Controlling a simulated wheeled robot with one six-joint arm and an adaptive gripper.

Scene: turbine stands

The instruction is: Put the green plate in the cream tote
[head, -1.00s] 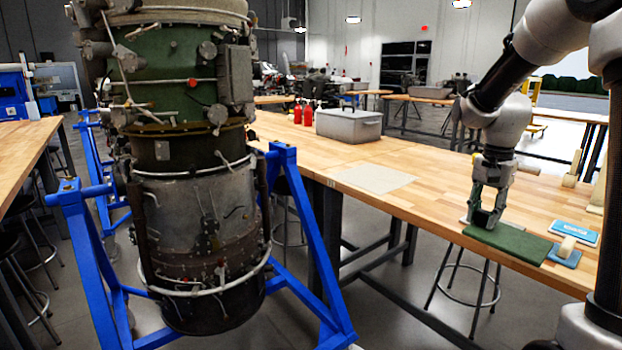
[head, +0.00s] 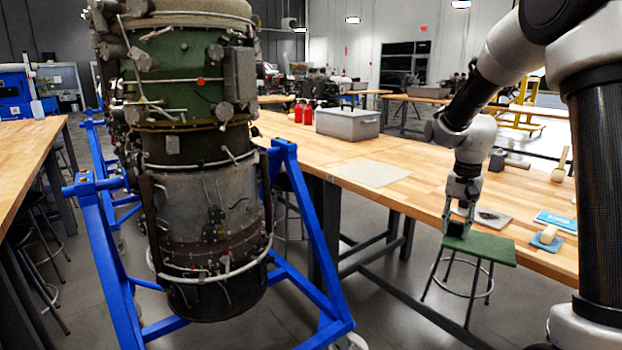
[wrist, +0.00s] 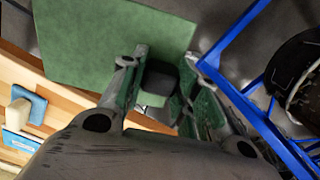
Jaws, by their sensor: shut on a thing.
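The green plate (head: 485,249) is a flat dark-green slab. My gripper (head: 457,230) is shut on it at its left end in the head view, and holds it roughly level at the table's front edge, partly beyond it. In the wrist view the plate (wrist: 110,45) spreads out past the fingers, and a dark block (wrist: 159,78) shows between them (wrist: 160,92). The exact contact is partly hidden by the fingers. I see no clearly cream tote; a grey lidded tote (head: 347,124) stands farther back on the table.
The wooden table (head: 420,190) carries a beige sheet (head: 370,172), a grey flat piece (head: 492,217), a blue pack (head: 556,220), a blue pad with a wooden handle (head: 547,241) and red bottles (head: 303,112). A stool (head: 465,290) stands below the plate. A turbine (head: 205,190) in a blue stand (head: 310,250) is left.

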